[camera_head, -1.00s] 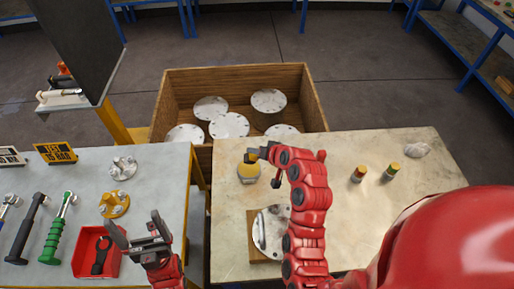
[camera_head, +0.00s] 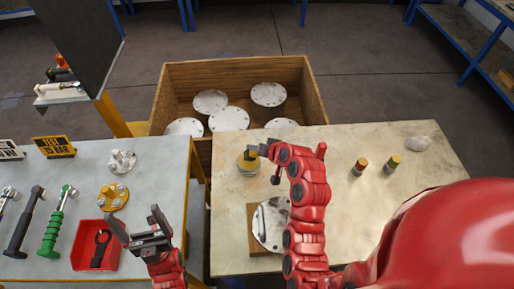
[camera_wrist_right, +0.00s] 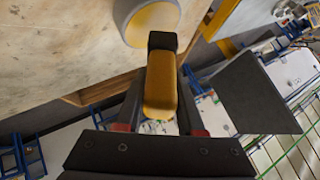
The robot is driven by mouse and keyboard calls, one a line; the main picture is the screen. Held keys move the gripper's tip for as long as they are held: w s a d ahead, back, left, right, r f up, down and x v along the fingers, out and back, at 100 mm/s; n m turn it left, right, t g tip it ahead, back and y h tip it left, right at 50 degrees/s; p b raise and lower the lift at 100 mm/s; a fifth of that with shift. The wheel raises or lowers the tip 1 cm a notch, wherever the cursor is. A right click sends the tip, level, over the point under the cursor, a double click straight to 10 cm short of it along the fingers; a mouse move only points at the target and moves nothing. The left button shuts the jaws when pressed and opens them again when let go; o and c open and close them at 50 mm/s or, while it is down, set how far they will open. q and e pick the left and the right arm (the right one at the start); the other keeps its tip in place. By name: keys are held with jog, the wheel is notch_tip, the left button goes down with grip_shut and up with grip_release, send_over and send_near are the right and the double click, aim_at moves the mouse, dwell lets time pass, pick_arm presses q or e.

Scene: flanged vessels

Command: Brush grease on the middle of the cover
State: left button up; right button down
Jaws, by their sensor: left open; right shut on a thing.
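The cover (camera_head: 267,227), a pale flanged disc, lies on a wooden block on the right table, partly hidden behind my right arm. My right gripper (camera_head: 259,150) is shut on a brush with a yellow and black handle; the handle also shows in the right wrist view (camera_wrist_right: 161,85). The gripper is above the far left part of that table, beside a yellow and grey pot (camera_head: 247,168). The brush is over the pot; its bristles are hidden, so I cannot tell whether they touch the grease. My left gripper (camera_head: 137,222) is open and empty near the red tray.
The red tray (camera_head: 82,262) holds a dark tool on the left table. A yellow flanged part (camera_head: 113,196) and a grey one (camera_head: 122,161) stand behind it. Two small capped cylinders (camera_head: 360,166) stand right of my right arm. A wooden crate (camera_head: 174,88) of discs is behind.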

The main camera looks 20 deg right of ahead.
jog(key=shift+f+b, duration=0.35)
jog(key=shift+f, duration=0.15)
dwell(0.3)
jog(key=shift+f, duration=0.1)
dwell(1.4)
jog(key=shift+r, duration=0.85)
jog(key=shift+r+p, duration=1.1)
jog(key=shift+r, duration=1.6)
